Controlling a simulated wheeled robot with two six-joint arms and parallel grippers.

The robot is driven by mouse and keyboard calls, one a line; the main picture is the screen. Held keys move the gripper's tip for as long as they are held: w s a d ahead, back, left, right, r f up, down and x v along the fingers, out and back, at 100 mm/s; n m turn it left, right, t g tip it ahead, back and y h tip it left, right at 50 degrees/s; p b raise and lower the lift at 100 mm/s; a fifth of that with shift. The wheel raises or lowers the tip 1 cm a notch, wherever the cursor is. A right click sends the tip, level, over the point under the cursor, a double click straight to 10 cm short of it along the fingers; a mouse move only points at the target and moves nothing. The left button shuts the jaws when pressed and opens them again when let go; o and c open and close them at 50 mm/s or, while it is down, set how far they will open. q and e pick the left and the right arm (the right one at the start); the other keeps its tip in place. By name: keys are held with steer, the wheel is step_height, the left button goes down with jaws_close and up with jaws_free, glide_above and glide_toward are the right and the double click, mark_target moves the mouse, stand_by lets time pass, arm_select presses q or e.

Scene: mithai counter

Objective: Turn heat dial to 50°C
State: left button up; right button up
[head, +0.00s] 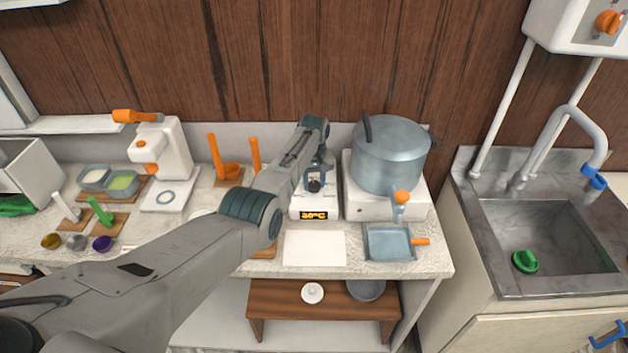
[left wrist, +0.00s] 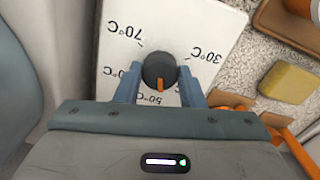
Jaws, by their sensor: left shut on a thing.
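The heat dial (left wrist: 159,68) is a dark round knob with an orange pointer on a white panel (left wrist: 185,25). In the left wrist view the panel's labels are upside down, with 70°C at left and 30°C at right. The pointer faces down the picture, towards the partly covered 50°C label. My left gripper (left wrist: 160,84) has its blue fingers on either side of the dial, shut on it. In the head view the left gripper (head: 314,179) is over the white dial unit, whose orange display (head: 314,215) shows a small °C reading. My right gripper is out of view.
A blue-grey pan (head: 389,243) and a white sheet (head: 314,248) lie in front. The sink (head: 550,235) is at right. A yellow block (left wrist: 287,82) lies beside the panel.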

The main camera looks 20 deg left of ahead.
mark_target(314, 184)
arm_select(q)
steer(key=shift+m, duration=1.8)
steer(key=o, duration=1)
steer(key=shift+r, duration=0.1)
step_height(314, 184, up, 11)
steer(key=b, duration=0.3)
